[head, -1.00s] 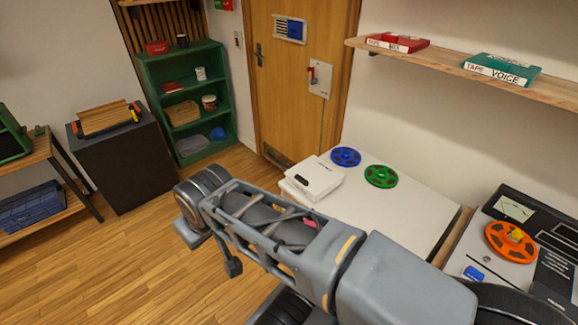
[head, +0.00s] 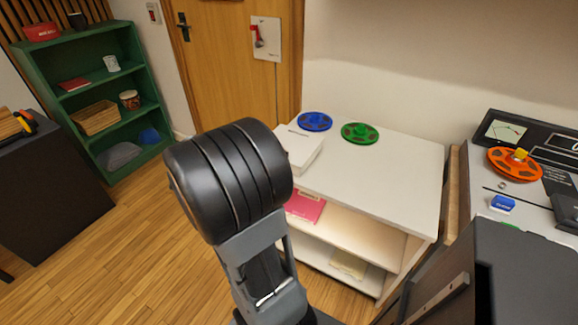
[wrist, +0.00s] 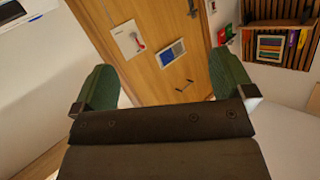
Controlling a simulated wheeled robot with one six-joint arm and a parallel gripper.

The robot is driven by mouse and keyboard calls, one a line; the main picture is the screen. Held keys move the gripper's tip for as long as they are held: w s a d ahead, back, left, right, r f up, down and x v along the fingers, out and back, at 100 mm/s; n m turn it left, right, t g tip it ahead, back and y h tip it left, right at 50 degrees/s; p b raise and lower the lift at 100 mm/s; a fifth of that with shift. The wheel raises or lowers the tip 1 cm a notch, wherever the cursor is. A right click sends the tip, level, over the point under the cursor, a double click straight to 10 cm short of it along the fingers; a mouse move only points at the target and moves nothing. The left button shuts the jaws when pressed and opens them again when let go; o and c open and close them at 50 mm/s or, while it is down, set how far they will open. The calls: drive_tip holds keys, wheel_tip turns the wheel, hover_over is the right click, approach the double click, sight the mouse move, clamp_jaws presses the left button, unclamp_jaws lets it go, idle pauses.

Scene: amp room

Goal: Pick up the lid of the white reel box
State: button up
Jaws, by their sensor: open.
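The white reel box (head: 303,150) lies on the white cabinet top (head: 385,175), at its left end near the door. Its upper face is white with small dark print, and my arm hides its left part. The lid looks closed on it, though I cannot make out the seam. My gripper (wrist: 164,78) shows in the wrist view with its two green fingers wide apart and nothing between them. It faces the door. In the head view my arm's black joint covers the area left of the box, and the fingers cannot be seen.
A blue reel (head: 315,121) and a green reel (head: 360,133) lie behind and right of the box. The cabinet's front right top is clear. A red folder (head: 305,206) lies on its shelf. A tape machine with an orange reel (head: 515,163) stands right.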

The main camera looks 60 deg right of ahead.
drive_tip(key=s+d+f+m+g+h+b, duration=0.65)
drive_tip(key=s+d+f+g, duration=0.3)
drive_tip(key=d+f, duration=0.3)
drive_tip(key=shift+g+h, duration=0.25)
drive_tip(key=shift+h, duration=0.1)
drive_tip(key=shift+s+d+f+b, duration=0.15)
drive_tip(key=shift+s+d+b, duration=0.2)
drive_tip(key=shift+d, duration=1.9)
drive_tip(key=shift+s+d+f+b, duration=0.2)
drive_tip(key=shift+s+d+b, duration=0.15)
drive_tip(key=shift+d, duration=1.85)
drive_tip(key=shift+s+d+f+b, duration=0.15)
drive_tip(key=shift+s+d+b, duration=0.2)
drive_tip(key=shift+d, duration=1.9)
drive_tip(key=shift+c, duration=0.3)
drive_tip(key=c, duration=0.8)
